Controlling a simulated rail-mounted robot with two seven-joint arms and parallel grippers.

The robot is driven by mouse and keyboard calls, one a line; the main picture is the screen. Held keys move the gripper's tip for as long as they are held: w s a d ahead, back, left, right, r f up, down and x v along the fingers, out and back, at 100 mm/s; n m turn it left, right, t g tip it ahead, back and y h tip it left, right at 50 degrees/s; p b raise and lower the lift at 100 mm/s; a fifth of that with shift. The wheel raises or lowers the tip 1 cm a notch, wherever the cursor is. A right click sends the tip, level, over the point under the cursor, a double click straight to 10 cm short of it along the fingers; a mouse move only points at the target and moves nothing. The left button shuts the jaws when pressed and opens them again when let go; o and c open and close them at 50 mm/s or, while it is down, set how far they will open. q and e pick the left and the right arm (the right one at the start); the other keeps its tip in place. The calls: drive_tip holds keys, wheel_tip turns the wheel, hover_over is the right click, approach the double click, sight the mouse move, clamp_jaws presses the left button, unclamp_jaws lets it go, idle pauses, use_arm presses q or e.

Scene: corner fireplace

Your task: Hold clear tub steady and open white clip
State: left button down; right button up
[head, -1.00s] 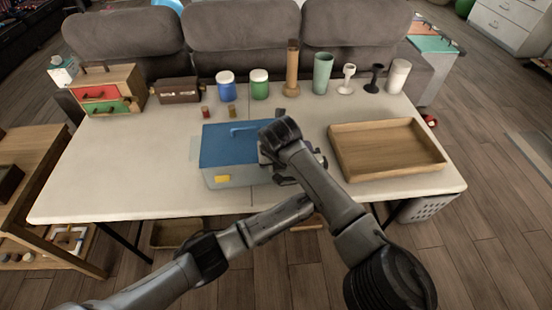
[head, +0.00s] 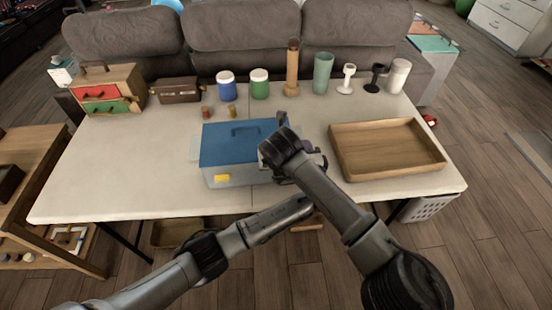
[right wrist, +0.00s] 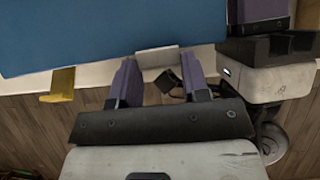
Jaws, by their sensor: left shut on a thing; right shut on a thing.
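The clear tub (head: 235,178) with a blue lid (head: 222,145) stands on the table. A yellow clip (head: 222,178) is on its front, and it also shows in the right wrist view (right wrist: 60,84). The white clip (right wrist: 158,57) is at the lid's edge in the right wrist view. My right gripper (right wrist: 158,80) is shut on it, one purple finger on each side; the exact contact is hard to see. My left gripper (head: 283,122) is shut on the tub's right side, mostly hidden behind my right arm; part of it shows in the right wrist view (right wrist: 263,18).
A wooden tray (head: 385,175) lies to the right of the tub. Jars, cups and a wooden cylinder (head: 292,70) line the table's back edge. Two small jars (head: 206,112) stand behind the tub. The table's left front is clear.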

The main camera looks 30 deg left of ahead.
drive_tip(key=shift+s+d+f+t+y, duration=0.2)
drive_tip(key=shift+s+d+t+y, duration=0.15)
drive_tip(key=shift+t+y, duration=0.25)
drive_tip(key=shift+s+d+f+t+y, duration=0.2)
drive_tip(key=shift+s+t+y, duration=0.15)
drive_tip(key=shift+t, duration=0.35)
drive_tip(key=shift+w, duration=0.1)
drive_tip(key=o, duration=0.9)
drive_tip(key=shift+r, duration=0.1)
drive_tip(key=v, duration=1.2)
